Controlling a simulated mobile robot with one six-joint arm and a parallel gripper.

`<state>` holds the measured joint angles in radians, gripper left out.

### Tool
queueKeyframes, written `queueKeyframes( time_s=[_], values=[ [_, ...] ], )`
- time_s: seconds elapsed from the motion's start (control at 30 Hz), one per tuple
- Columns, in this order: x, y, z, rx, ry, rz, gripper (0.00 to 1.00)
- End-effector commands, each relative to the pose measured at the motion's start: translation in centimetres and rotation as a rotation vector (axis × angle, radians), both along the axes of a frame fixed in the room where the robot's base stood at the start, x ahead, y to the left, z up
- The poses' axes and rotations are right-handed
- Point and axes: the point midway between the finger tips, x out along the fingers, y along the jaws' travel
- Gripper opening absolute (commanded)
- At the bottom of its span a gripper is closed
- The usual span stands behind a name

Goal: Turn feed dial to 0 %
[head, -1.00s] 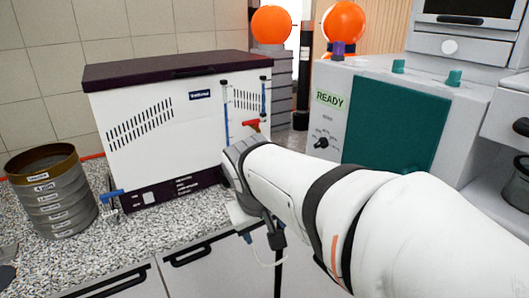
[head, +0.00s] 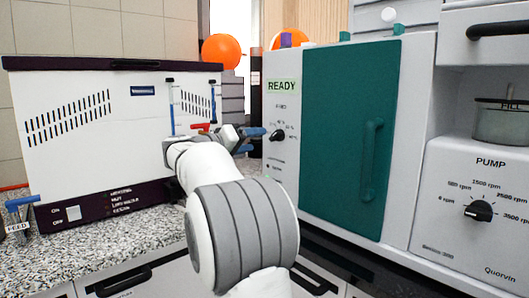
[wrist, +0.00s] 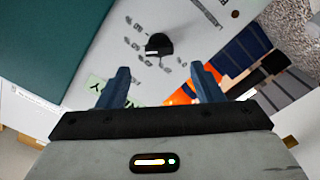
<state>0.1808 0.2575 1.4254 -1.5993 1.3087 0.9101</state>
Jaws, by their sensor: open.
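The feed dial (head: 278,135) is a small black knob on the pale front panel of the machine with the green READY display (head: 282,86). Small scale marks surround it. In the wrist view the dial (wrist: 158,45) shows beyond my fingertips, roughly centred between them; its pointer setting is too small to read surely. My gripper (head: 259,139) has blue fingers spread apart and is just left of the dial in the head view. In the wrist view my gripper (wrist: 162,76) is open and empty, with a visible gap to the dial.
A teal door (head: 345,140) with a handle is right of the dial. A white box (head: 100,110) with a red lever stands left. A pump dial (head: 479,211) is on another unit at far right. A speckled counter (head: 110,240) runs below; orange balls (head: 221,51) stand behind.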

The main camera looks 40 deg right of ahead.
Motion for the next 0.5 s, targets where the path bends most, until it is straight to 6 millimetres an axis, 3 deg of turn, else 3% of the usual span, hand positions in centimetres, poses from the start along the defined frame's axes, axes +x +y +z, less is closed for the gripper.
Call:
queueKeyframes(
  time_s=[0.3,0.5],
  values=[
    [0.3,-4.9,0.1,-0.003,-0.001,-0.006,0.6],
    [0.5,-7.1,0.1,-0.002,-0.001,-0.004,0.6]
  ],
)
